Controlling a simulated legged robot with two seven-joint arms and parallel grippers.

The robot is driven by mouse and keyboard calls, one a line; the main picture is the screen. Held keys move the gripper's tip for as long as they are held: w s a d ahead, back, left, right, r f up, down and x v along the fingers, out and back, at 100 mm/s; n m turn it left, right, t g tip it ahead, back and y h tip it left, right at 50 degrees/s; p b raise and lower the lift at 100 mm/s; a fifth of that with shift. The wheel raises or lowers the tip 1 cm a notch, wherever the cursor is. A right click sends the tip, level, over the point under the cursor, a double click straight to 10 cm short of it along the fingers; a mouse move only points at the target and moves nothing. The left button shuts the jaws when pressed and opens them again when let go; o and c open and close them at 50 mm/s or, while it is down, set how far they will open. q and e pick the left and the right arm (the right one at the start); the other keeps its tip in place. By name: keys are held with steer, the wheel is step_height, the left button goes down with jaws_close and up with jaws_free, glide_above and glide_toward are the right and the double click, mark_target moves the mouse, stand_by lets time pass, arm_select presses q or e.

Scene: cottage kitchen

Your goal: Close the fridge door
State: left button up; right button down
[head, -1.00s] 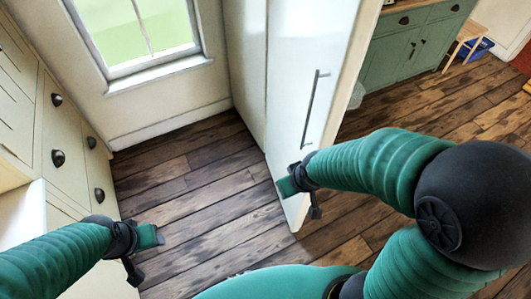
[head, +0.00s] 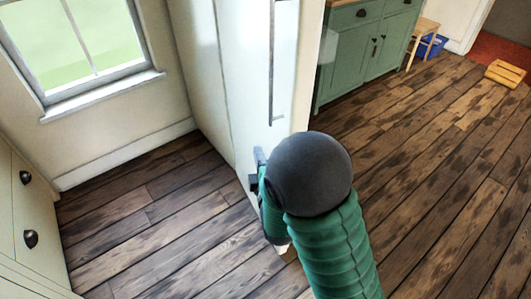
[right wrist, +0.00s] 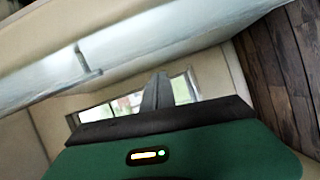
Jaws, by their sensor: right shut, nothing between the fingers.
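The white fridge door (head: 246,75) stands upright in the middle of the head view, with a long grey handle (head: 272,75) on its face. How far it stands open is hard to judge. My right gripper (head: 258,158) is at the lower part of the door, below the handle, partly hidden by my dark wrist and green arm. In the right wrist view its fingers (right wrist: 157,92) are together and empty. The pale door panel (right wrist: 150,45) and handle end (right wrist: 84,62) are above and left of them there. Contact with the door cannot be told. My left gripper is out of view.
A green cabinet (head: 365,45), a small wooden stool (head: 422,35) and a blue bin (head: 433,46) are at the back right.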

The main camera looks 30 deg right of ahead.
mark_target(266, 128)
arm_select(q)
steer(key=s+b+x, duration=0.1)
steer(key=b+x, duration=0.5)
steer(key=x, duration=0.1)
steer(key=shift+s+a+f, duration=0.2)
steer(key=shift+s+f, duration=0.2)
arm_select(e)
steer(key=shift+n+t+h, duration=0.3)
steer(key=shift+n+t, duration=0.2)
steer(key=shift+n, duration=0.1)
steer(key=w+d, duration=0.3)
steer(key=w, duration=0.1)
steer(key=w+d, duration=0.4)
steer(key=shift+w+d+r, duration=0.15)
steer(key=shift+w+d, duration=0.1)
steer(key=shift+d, duration=0.15)
